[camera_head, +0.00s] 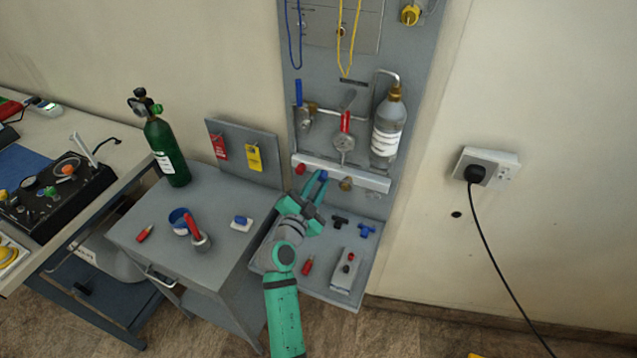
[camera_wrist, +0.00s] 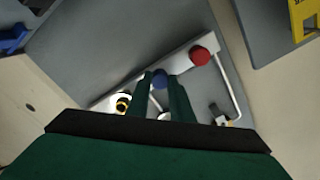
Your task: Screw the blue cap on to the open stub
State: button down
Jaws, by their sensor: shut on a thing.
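My gripper (camera_head: 319,181) is shut on the blue cap (camera_wrist: 159,79), its fingertips at the front of the pale rail (camera_head: 367,182) on the wall panel. In the wrist view the cap shows between the two fingers, in line with the rail. I cannot tell whether it touches a stub, as the cap and fingers hide what lies behind. A red cap (camera_wrist: 200,57) sits on the rail to one side, and it also shows in the head view (camera_head: 300,169). A brass stub (camera_head: 347,184) stands on the rail just right of my gripper.
Above the rail are a gauge with a red handle (camera_head: 345,122) and a clear bottle (camera_head: 388,130). Below, a grey shelf (camera_head: 322,285) holds blue and black fittings and a small block. A cart (camera_head: 160,250) with a green cylinder (camera_head: 168,150) stands left.

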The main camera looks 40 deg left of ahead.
jog(key=shift+m, duration=1.2)
jog(key=shift+m, duration=1.7)
jog(key=m, duration=0.3)
jog(key=shift+m, duration=0.3)
jog(key=shift+m, duration=1.6)
